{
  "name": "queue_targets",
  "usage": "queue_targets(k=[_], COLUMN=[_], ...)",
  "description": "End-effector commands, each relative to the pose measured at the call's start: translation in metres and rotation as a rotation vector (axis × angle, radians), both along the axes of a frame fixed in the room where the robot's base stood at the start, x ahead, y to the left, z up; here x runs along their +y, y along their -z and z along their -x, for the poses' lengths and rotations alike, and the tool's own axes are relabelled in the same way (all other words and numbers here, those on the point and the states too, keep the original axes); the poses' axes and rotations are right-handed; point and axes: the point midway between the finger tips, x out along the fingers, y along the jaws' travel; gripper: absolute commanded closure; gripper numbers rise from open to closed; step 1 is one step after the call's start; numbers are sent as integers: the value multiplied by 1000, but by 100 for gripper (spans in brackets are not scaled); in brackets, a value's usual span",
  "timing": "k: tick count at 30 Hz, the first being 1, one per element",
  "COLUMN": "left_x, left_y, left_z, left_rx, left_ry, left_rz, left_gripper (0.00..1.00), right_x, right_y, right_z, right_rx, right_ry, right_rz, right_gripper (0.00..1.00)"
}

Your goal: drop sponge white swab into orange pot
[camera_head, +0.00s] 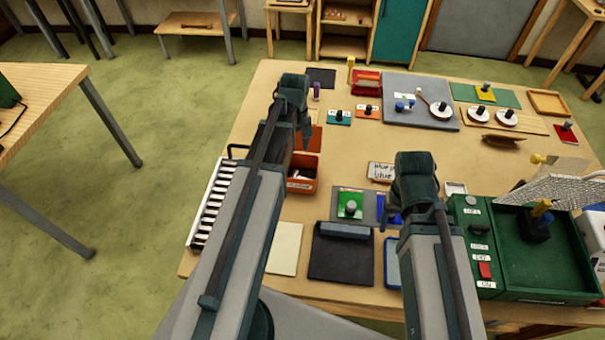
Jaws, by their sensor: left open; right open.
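My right gripper (413,202) is open and seems empty, above the near middle of the table. I cannot pick out a sponge white swab for certain. White round pieces with dark knobs (478,117) stand at the back right, and another white round piece (441,110) is on the grey board. A small orange square piece with a knob (367,112) lies at the back middle; I cannot tell whether it is the orange pot.
The wooden table (345,145) holds many items. A green tray machine (540,290) with a red switch fills the near right. A dark pad (341,258) and a white slatted rack (213,205) lie nearer. A grey board (410,88) lies at the back. Bare wood shows mid-table.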

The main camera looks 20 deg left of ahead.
Motion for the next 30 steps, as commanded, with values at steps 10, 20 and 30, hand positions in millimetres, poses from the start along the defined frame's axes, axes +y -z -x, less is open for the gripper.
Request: queue_targets(k=[10, 20, 30], left_x=[0, 0, 0], left_y=[-50, -101, -131], left_z=[0, 0, 0], left_rx=[0, 0, 0], left_ry=[0, 0, 0], left_rz=[0, 0, 0], left_gripper=[33, 33, 33], right_x=[0, 0, 0], right_y=[-50, -101, -131], right_z=[0, 1, 1], right_rx=[1, 3, 3], right_ry=[2, 3, 25], right_rz=[-1, 0, -2], right_gripper=[33, 33, 33])
